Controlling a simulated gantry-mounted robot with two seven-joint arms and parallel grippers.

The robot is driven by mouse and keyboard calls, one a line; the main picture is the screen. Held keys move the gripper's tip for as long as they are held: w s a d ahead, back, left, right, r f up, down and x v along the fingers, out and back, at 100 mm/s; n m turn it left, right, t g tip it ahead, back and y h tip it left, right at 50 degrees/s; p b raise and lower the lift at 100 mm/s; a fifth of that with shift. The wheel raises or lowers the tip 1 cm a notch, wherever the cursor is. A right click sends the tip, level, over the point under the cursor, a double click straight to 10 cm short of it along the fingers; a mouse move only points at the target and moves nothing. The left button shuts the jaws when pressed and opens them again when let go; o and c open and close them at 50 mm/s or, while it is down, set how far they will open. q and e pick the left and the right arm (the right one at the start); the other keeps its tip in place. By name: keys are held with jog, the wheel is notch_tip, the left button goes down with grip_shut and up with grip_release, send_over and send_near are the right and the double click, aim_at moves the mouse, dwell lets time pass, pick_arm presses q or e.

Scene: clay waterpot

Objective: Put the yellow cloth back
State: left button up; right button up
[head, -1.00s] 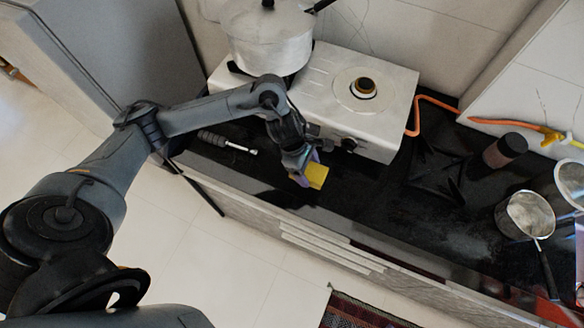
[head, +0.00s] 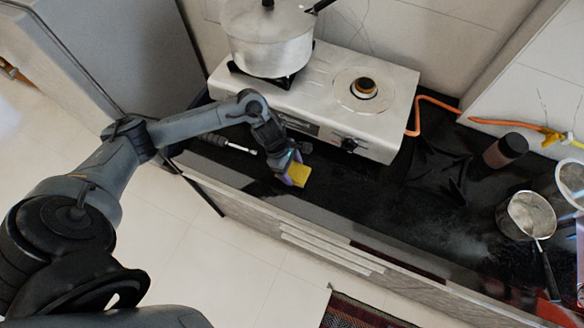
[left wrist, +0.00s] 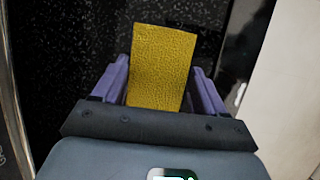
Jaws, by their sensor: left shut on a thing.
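The yellow cloth (head: 300,175) is a small yellow piece in my left gripper (head: 293,172), near the front edge of the black counter (head: 360,205). In the left wrist view the cloth (left wrist: 162,62) stands between the two purple fingers of the gripper (left wrist: 162,85), which are shut on it. The dark speckled counter shows behind it. I cannot tell whether the cloth touches the counter. My right gripper is not in view.
A silver stove (head: 325,85) with a large pot (head: 268,40) stands behind the gripper. A black-handled tool (head: 225,142) lies to its left. A dark jar (head: 505,150) and a saucepan (head: 527,215) stand at the right. The counter between is mostly clear.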

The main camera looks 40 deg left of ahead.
pick_arm(q)
jog(key=shift+f, duration=0.1)
jog(key=shift+f+b, duration=0.1)
jog(key=shift+b, duration=0.2)
jog(key=o, duration=0.7)
jog(key=shift+o, duration=1.2)
jog(key=shift+s, duration=0.1)
jog(key=shift+a, duration=0.1)
